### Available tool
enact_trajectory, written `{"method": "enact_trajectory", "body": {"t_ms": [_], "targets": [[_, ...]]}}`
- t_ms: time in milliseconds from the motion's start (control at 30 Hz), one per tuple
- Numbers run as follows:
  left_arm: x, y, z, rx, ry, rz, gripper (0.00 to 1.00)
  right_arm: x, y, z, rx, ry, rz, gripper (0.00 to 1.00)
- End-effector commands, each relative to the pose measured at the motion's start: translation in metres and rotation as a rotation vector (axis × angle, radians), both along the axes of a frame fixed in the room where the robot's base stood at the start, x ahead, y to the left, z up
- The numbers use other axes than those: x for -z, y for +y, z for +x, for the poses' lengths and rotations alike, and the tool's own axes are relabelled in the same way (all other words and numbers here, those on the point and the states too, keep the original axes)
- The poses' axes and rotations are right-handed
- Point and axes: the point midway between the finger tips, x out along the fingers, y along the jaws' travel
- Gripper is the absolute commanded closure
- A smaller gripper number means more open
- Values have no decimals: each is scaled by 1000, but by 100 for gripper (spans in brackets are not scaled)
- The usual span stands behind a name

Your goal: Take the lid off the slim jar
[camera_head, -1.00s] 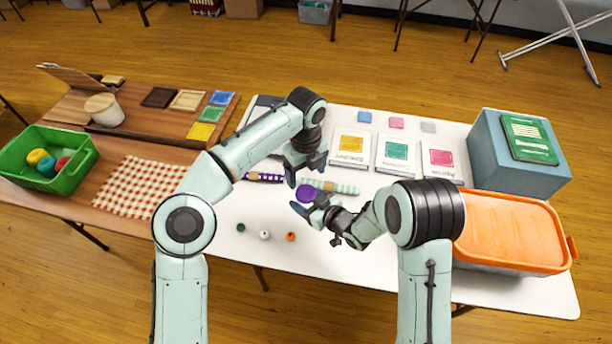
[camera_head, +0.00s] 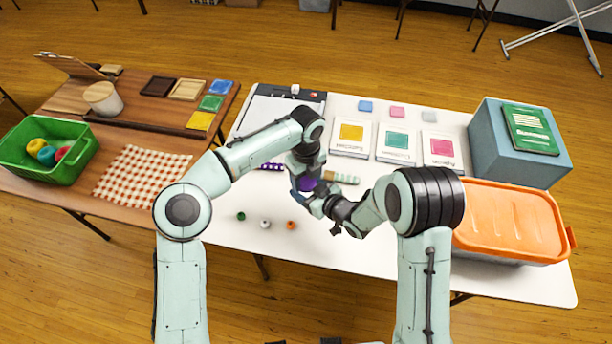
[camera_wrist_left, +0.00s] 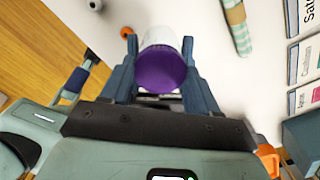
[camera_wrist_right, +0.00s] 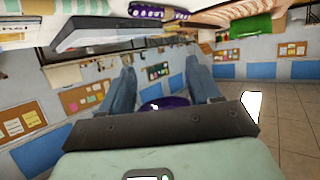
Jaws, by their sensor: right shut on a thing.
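The slim jar has a purple lid (camera_head: 308,184) and a pale body (camera_wrist_left: 160,38). The lid also shows in the left wrist view (camera_wrist_left: 160,70) and partly in the right wrist view (camera_wrist_right: 165,103). My right gripper (camera_head: 318,203) is shut on the jar, coming in from the right. My left gripper (camera_wrist_left: 160,50) is around the lid from above, a finger on each side, and appears open. Its arm hides part of the jar in the head view. I cannot tell whether the jar touches the table.
The white table (camera_head: 345,240) has small green (camera_head: 241,216), white (camera_head: 265,224) and orange (camera_head: 290,225) pieces in front. A striped roll (camera_head: 345,178) lies close behind the grippers. An orange-lidded bin (camera_head: 510,222) and a blue box (camera_head: 500,165) stand at right.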

Motion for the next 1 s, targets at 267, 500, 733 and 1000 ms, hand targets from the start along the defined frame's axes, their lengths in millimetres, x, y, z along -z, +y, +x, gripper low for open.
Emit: {"method": "enact_trajectory", "body": {"t_ms": [267, 500, 733, 1000], "targets": [[-1, 0, 0, -79, -3, 2, 77, 0, 0, 0, 0, -1, 1, 100], [-1, 0, 0, -298, -1, 1, 77, 0, 0, 0, 0, -1, 1, 100], [-1, 0, 0, -298, -1, 1, 77, 0, 0, 0, 0, 0, 0, 100], [-1, 0, 0, -296, -1, 1, 15, 0, 0, 0, 0, 0, 0, 100]]}}
